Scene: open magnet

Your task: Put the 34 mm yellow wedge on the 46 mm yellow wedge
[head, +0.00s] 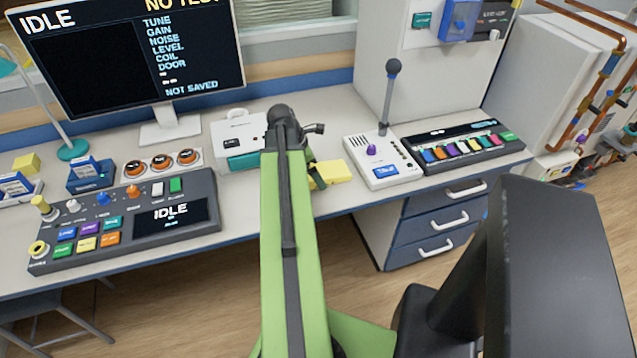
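A yellow wedge-like block (333,173) lies on the desk just right of my arm. Its left part is hidden behind the arm, and I cannot tell whether it is one piece or two touching. Another yellow block (26,163) sits at the far left of the desk, by a small rack. I cannot tell from this view which is 34 mm and which is 46 mm. My gripper (310,160) is mostly hidden behind my green arm, close to the left end of the nearer yellow block. Its fingers cannot be made out.
A white boxy device (238,135) stands left of my arm. A white unit with a joystick (383,170) and a colored-key panel (463,144) stand to the right. A grey console (130,218) and a monitor (130,50) are at left. Drawers (438,222) are below the right side.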

